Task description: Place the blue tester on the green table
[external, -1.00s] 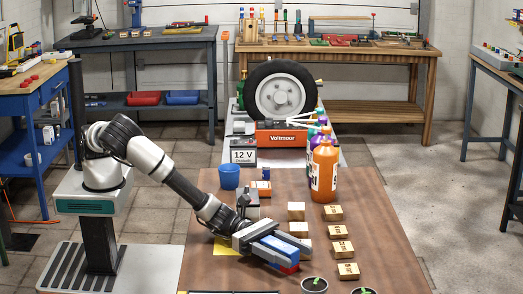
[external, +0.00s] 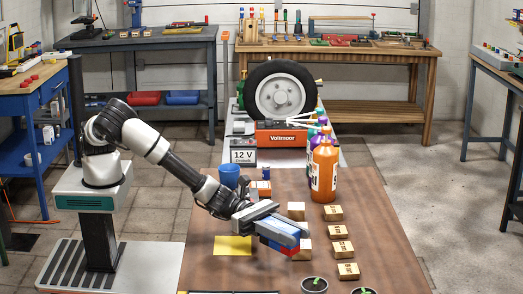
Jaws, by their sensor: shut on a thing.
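My gripper (external: 276,228) is over the brown tabletop at the centre of the external view. It is shut on a long blue block, which I take for the blue tester (external: 288,240). The tester lies lengthwise between the grey fingers, and a red part shows along its lower side. The fingers hide much of it. Its front end is close to the wooden blocks, and I cannot tell whether they touch. I cannot make out a green table for certain in this view.
Several wooden blocks (external: 340,249) stand on the brown tabletop (external: 385,255). An orange bottle (external: 324,172), a blue cup (external: 229,176) and a red Voltmaar box (external: 281,138) stand behind. A yellow sheet (external: 233,246) lies left of my gripper. Small plant pots (external: 314,285) are at the front.

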